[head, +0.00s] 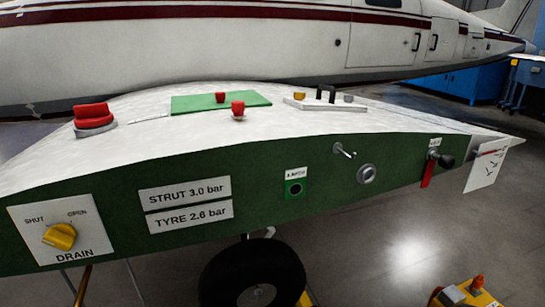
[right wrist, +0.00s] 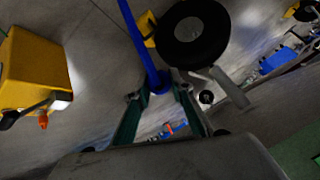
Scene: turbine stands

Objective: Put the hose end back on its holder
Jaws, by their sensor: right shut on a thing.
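My right gripper (right wrist: 160,88) shows in the right wrist view with its two teal fingers closed on the end of a blue hose (right wrist: 138,38). The hose runs up from the fingertips to the top edge. The very end of the hose is partly hidden between the fingers. A yellow cart (right wrist: 30,72) with an orange part and a dark fitting stands at the left, apart from the gripper. I cannot make out the hose's holder for certain. Neither gripper shows in the head view.
A black tyre (head: 252,275) stands under the green-edged wing (head: 340,185), and a yellow chock (right wrist: 148,28) lies beside it. A grey bar (right wrist: 230,88) is close right of the gripper. Open floor lies between.

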